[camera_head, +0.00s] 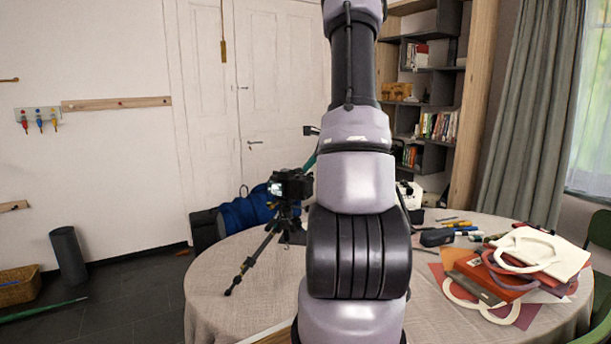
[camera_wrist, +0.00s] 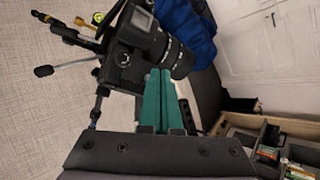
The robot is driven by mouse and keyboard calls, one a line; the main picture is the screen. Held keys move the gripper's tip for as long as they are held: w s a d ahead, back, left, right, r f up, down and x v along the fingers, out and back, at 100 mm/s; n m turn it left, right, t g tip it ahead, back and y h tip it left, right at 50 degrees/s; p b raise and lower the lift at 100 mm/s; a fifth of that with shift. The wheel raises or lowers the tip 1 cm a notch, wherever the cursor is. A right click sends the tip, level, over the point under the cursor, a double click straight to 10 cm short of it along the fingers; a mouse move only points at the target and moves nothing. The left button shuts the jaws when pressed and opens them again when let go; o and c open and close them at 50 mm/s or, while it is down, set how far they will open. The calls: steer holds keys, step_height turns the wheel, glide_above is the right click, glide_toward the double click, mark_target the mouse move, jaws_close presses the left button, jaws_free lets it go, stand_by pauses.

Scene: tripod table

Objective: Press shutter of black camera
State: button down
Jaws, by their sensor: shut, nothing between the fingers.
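The black camera (camera_head: 290,185) stands on a small black tripod (camera_head: 262,255) on the round table, left of my arm in the head view. In the wrist view the black camera (camera_wrist: 138,40) is at the top centre, tilted in the picture, with its lens pointing right. My gripper (camera_wrist: 160,74) is shut and empty, its teal fingers side by side. The fingertips overlap the camera near the lens in the picture; I cannot tell whether they touch it. In the head view the teal fingers (camera_head: 309,163) show just above the camera's right side, partly hidden by my arm.
The round table (camera_head: 215,290) has a pale cloth, bare at the front left. Bags and papers (camera_head: 520,265) lie on its right side, with pens and a dark case (camera_head: 436,237) behind them. A blue bag (camera_head: 245,212) is behind the table. A wooden box (camera_wrist: 275,135) shows in the wrist view.

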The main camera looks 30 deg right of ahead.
steer(key=shift+f, duration=0.3)
steer(key=shift+r, duration=0.1)
stand_by(0.3)
steer(key=shift+r, duration=0.65)
steer(key=shift+r, duration=2.5)
